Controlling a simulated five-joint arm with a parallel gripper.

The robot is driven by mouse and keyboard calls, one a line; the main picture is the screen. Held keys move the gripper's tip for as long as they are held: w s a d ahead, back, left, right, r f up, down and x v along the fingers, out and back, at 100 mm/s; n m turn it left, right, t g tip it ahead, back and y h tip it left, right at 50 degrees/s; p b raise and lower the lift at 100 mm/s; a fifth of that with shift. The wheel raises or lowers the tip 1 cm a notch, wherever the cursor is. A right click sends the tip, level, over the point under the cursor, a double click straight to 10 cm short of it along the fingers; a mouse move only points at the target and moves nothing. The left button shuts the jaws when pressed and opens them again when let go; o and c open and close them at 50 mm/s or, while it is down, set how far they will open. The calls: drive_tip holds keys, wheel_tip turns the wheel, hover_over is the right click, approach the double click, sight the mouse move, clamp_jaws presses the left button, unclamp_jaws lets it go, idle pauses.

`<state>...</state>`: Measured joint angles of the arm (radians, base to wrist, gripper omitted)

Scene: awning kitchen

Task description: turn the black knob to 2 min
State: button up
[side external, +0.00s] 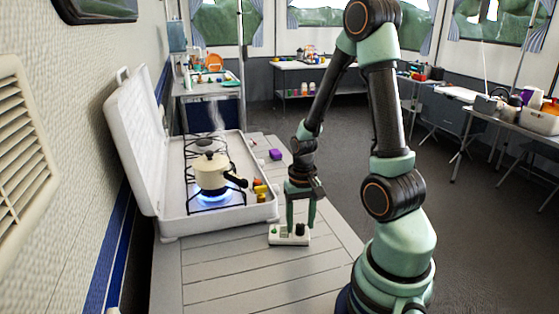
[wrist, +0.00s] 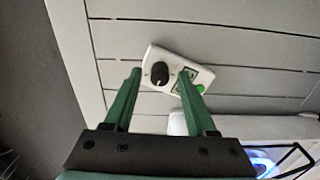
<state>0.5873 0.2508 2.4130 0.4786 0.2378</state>
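The black knob (wrist: 159,73) sits on a white timer box (wrist: 152,54) with a small display (wrist: 189,72) and a green button (wrist: 200,88). In the side view the knob (side external: 300,229) is at the right end of the box (side external: 289,239), which lies on the slatted table. My gripper (wrist: 160,72) is open, with one green finger to each side of the knob and visible gaps between. In the side view my gripper (side external: 301,220) points down over the knob end. The display reading and the knob's setting are too small to read.
An open white camping stove (side external: 225,215) stands left of the box, with a cream pot (side external: 211,173) on a lit blue flame. Small yellow blocks (side external: 260,191) and a purple block (side external: 275,154) lie nearby. The table's front slats are clear.

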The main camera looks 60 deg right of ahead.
sight(300, 225)
idle(0.3)
wheel_tip(300, 225, up, 12)
idle(0.6)
drive_tip(key=shift+r, duration=0.1)
drive_tip(key=w+a+r+n+t, duration=0.2)
drive_tip(key=a+r+n, duration=0.2)
drive_tip(key=a, duration=0.4)
drive_tip(key=w+a+r+n+t, duration=0.2)
drive_tip(key=a+r+n, duration=0.3)
drive_tip(key=a, duration=0.3)
drive_tip(key=shift+w+t, duration=0.3)
drive_tip(key=shift+t, duration=0.5)
drive_tip(key=shift+r, duration=0.1)
